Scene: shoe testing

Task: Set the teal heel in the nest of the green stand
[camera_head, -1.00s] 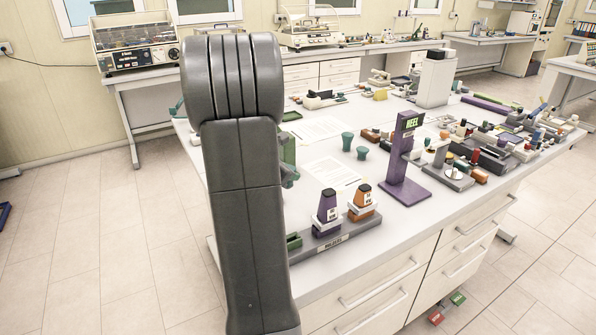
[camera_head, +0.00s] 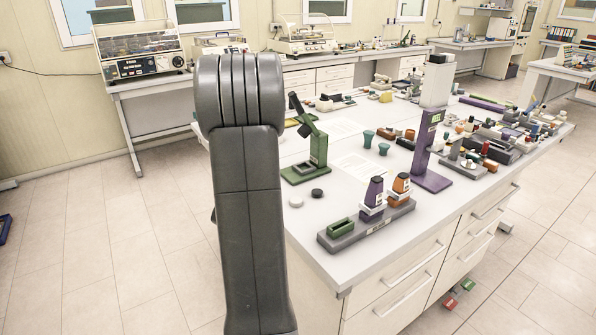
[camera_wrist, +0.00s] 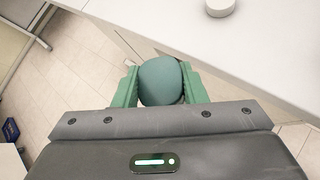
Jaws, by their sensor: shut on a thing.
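My gripper (camera_wrist: 159,72), with green fingers, is shut on a rounded teal piece, the teal heel (camera_wrist: 160,84), in the wrist view. It holds the heel over the floor, beside the table edge. In the head view my own arm hides the gripper and the heel. The green stand (camera_head: 318,149) stands upright on the near left part of the table, just right of my arm, with a tilted black part at its top. Its flat green base (camera_head: 303,173) shows; the nest is too small to make out clearly.
Two small round pucks (camera_head: 317,193) lie in front of the stand. A grey rack (camera_head: 367,228) with a green tray, a purple and an orange piece sits at the near edge. Two flared teal pieces (camera_head: 368,137) and a tall purple stand (camera_head: 426,150) are farther right.

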